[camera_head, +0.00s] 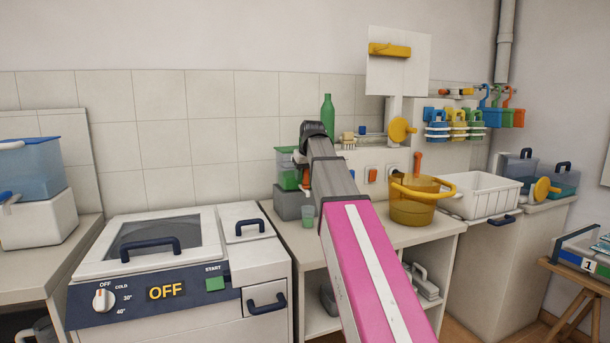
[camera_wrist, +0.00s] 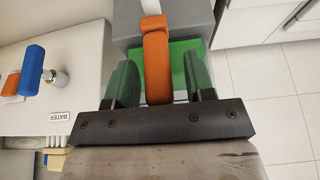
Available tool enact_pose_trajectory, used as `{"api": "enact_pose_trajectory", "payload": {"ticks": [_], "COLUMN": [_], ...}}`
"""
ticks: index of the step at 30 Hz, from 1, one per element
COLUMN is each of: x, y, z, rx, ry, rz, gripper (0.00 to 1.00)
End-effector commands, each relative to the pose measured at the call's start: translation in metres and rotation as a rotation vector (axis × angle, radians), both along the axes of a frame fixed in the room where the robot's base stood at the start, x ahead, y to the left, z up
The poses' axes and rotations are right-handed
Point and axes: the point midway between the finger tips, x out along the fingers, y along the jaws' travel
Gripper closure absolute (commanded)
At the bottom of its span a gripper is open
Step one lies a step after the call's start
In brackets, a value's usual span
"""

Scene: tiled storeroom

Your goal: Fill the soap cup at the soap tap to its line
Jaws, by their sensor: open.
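A green see-through tank (camera_head: 287,176) with a green lid stands on a grey block (camera_head: 290,204) at the back of the counter. A small translucent green cup (camera_head: 308,217) stands on the counter in front of the block, partly beside my arm; its line and fill level are too small to tell. In the wrist view an orange lever (camera_wrist: 157,62) lies in front of a green surface. My gripper (camera_wrist: 161,84) is open, with one green finger on each side of the lever; touching cannot be told. My arm mostly hides the gripper in the head view.
A yellow bucket (camera_head: 416,210) stands to the right on the counter, before a white basket (camera_head: 483,194). A blue lever (camera_wrist: 32,70) and a WATER label (camera_wrist: 54,115) show at left in the wrist view. A washing machine (camera_head: 180,270) reading OFF stands at left.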

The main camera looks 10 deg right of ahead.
Motion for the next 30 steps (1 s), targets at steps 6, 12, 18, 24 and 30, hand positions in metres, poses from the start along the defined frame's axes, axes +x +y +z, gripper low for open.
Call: {"api": "enact_pose_trajectory", "payload": {"ticks": [6,12,18,24,30], "x": [-0.0002,-0.0043,-0.0076,-0.0064,-0.0063], "y": [0.0,-0.0004,-0.0012,-0.0012,-0.0012], "z": [0.0001,-0.0009,-0.0002,0.0005,0.0006], "rx": [0.0,0.005,0.022,0.023,0.023], "ry": [0.0,-0.027,-0.107,-0.112,-0.112], "rz": [0.0,0.0,0.0,0.0,0.0], "gripper": [1.0,1.0,1.0,1.0,0.51]}}
